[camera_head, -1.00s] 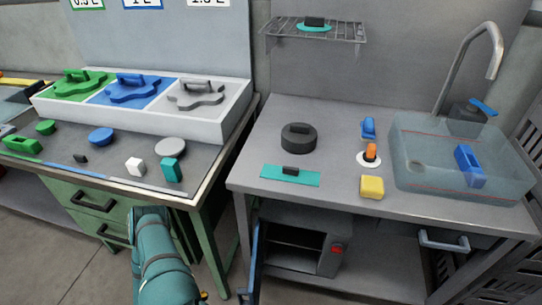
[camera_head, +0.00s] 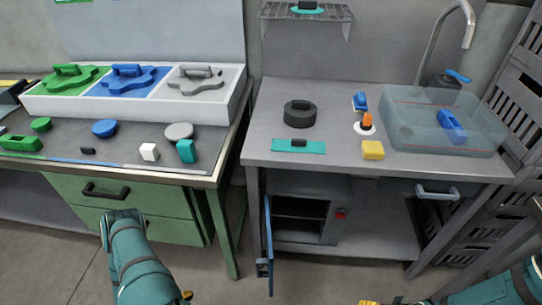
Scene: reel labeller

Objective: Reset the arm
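My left arm is a teal sleeved link at the lower left, in front of the green drawer unit (camera_head: 150,222), and its gripper does not show. My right arm shows at the bottom right corner, cut by the frame edge. Its gripper does not show clearly either. Small yellow and dark parts peek in at the bottom edge, too cut off to read. Neither arm is seen touching anything on the tables.
A grey table (camera_head: 340,166) holds a black round pot (camera_head: 299,116), teal plate (camera_head: 312,147), yellow sponge (camera_head: 372,150) and clear basin (camera_head: 415,130). A blue cabinet door (camera_head: 268,235) stands open below. The left bench carries a white tray (camera_head: 100,111) with green, blue and grey lids.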

